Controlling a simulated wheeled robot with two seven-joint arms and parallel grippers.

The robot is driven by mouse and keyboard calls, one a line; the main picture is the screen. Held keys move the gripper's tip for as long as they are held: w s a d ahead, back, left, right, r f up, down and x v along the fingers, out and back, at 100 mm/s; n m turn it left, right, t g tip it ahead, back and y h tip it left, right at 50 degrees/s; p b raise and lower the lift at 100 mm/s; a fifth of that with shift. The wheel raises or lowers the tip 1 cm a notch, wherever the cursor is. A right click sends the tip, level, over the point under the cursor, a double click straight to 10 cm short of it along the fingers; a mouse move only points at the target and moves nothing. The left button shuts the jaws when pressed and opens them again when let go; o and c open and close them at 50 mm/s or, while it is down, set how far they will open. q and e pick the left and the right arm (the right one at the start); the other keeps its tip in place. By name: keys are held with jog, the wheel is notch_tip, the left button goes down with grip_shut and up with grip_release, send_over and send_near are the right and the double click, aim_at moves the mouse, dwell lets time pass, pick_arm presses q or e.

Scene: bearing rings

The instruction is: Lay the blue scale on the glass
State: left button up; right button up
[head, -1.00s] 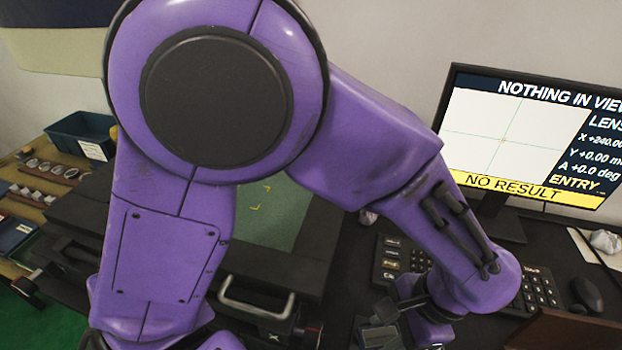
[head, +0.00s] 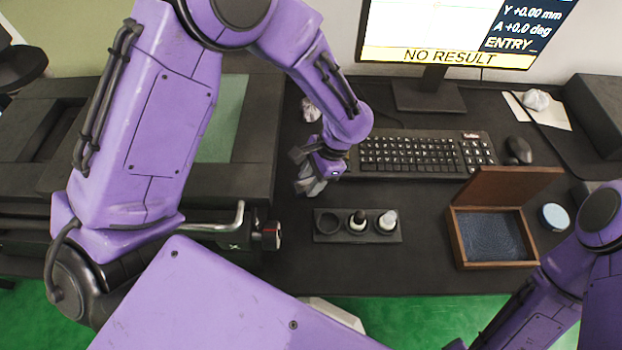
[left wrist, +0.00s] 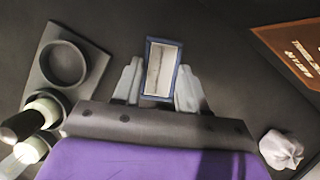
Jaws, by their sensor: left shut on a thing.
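My left gripper (head: 308,172) is over the dark bench, left of the keyboard, with its fingers pointing down. In the left wrist view its fingers (left wrist: 159,88) are shut on the blue scale (left wrist: 149,69), a small rectangular piece with a blue rim and a pale inside. The scale is hard to make out in the head view. The glass (head: 222,125) is the greenish panel in the dark machine at left, partly hidden by my left arm. The gripper is to the right of the glass, apart from it. My right arm shows at lower right, but its gripper is out of frame.
A holder (head: 326,237) with two small bottles stands in front of the left gripper. An open wooden box (head: 461,243) and a round tin (head: 555,217) are at right. The keyboard (head: 420,152), mouse (head: 518,150) and monitor (head: 437,92) are behind. A crumpled cloth (head: 310,109) lies near the machine.

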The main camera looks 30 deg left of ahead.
pick_arm(q)
jog(key=shift+w+f, duration=0.1)
jog(key=shift+f, duration=0.15)
jog(key=o, duration=1.1)
jog(key=shift+f, duration=0.1)
